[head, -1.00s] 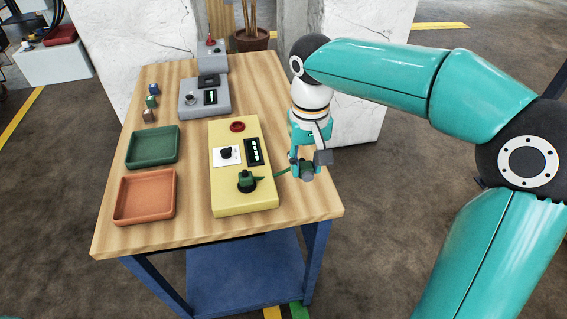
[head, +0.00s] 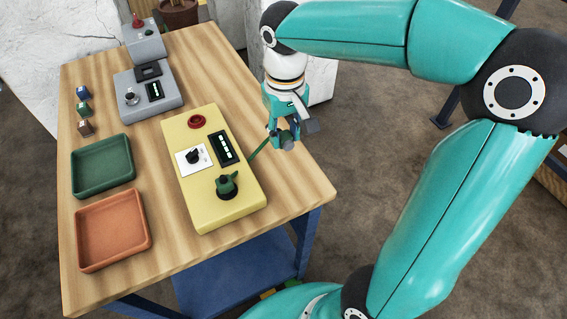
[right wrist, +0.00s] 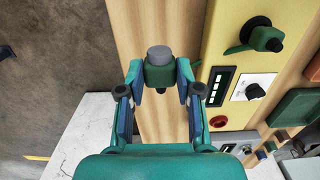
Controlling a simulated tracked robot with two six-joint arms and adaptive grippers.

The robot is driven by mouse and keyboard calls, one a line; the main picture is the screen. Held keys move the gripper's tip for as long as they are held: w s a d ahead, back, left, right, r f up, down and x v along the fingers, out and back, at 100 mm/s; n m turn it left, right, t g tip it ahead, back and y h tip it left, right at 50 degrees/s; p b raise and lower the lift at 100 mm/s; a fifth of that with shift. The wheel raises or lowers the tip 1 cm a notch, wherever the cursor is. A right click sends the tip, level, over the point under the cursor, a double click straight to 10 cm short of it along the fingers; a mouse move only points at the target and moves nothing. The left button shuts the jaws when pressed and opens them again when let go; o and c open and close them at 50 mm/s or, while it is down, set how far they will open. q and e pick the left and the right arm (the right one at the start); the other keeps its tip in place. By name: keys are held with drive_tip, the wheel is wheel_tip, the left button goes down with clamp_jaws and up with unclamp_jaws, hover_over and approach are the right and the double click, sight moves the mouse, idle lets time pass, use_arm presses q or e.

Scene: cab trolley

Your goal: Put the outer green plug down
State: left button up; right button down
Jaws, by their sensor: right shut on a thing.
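My right gripper (head: 285,138) is shut on a green plug with a grey end, and the plug also shows between the fingers in the right wrist view (right wrist: 160,74). A thin green tail sticks out from it toward the yellow box. The plug is over the right strip of the wooden table, beside the yellow box (head: 243,191); whether it touches the table I cannot tell. Another green plug (head: 227,184) sits in a black round socket at the near end of the box. It also shows in the right wrist view (right wrist: 260,39). My left gripper is not in view.
The yellow box also carries a red button (head: 197,121), a black knob (head: 193,157) and a lit panel. A green tray (head: 104,190) and an orange tray (head: 148,232) stand left. A grey device (head: 167,102) and several small blocks are farther back. The table's right strip looks clear.

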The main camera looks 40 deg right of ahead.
sight(285, 173)
wheel_tip(285, 173, down, 11)
drive_tip(key=shift+r, duration=0.2)
drive_tip(key=shift+s+f+b, duration=0.1)
drive_tip(key=shift+b, duration=0.3)
drive_tip(key=c, duration=0.8)
unclamp_jaws()
wheel_tip(285, 173, up, 12)
drive_tip(key=shift+r+p, duration=0.15)
drive_tip(key=shift+p, duration=0.45)
